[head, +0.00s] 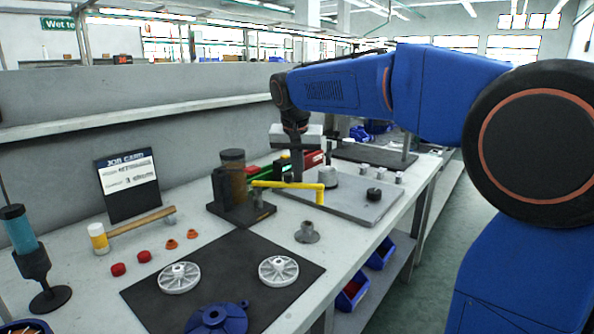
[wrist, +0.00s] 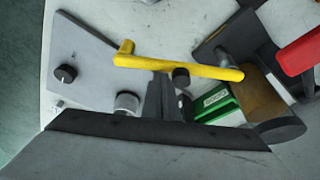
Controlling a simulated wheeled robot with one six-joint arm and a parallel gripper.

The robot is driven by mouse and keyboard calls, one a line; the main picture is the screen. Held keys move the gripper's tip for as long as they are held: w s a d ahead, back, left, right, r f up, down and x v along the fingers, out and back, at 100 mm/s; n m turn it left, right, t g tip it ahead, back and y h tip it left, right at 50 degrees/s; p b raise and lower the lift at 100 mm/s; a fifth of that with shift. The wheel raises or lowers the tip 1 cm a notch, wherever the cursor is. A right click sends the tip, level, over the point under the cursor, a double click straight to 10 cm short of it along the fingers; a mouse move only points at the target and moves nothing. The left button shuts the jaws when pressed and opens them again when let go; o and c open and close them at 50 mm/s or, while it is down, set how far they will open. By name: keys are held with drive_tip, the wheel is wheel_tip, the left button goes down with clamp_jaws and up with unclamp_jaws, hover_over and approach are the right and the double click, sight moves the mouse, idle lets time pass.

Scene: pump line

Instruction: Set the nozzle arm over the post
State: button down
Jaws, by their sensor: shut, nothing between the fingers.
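The yellow nozzle arm (head: 288,185) lies across from the black pump stand (head: 238,212) to over the grey plate (head: 345,203), its free end turned down. It also shows in the wrist view (wrist: 180,66). A short black peg (head: 374,194), perhaps the post, stands on the plate, apart from the arm's free end and to its right; it shows in the wrist view (wrist: 66,73). My gripper (head: 297,178) is shut and empty, pointing down on the far side of the yellow arm. Its dark fingers (wrist: 163,98) appear close beside the bar; contact is unclear.
A brown cylinder (head: 233,175) stands on the pump stand. A pale round knob (head: 328,178) is on the plate near the arm's free end. A grey funnel-like part (head: 307,233) stands in front. The plate's right part is mostly clear.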

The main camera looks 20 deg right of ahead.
drive_tip(key=s+a+m+h, duration=0.1)
drive_tip(key=s+a+m, duration=0.2)
drive_tip(key=s, duration=0.2)
drive_tip(key=shift+s+a+m+g, duration=0.25)
drive_tip(key=shift+m+g, duration=0.05)
drive_tip(key=shift+a, duration=0.1)
idle(0.5)
drive_tip(key=w+d, duration=0.2)
drive_tip(key=d, duration=0.1)
drive_tip(key=shift+w+d+r, duration=0.1)
drive_tip(key=shift+w+r, duration=0.1)
drive_tip(key=shift+r, duration=0.15)
drive_tip(key=v, duration=0.9)
drive_tip(key=shift+w+r, duration=0.1)
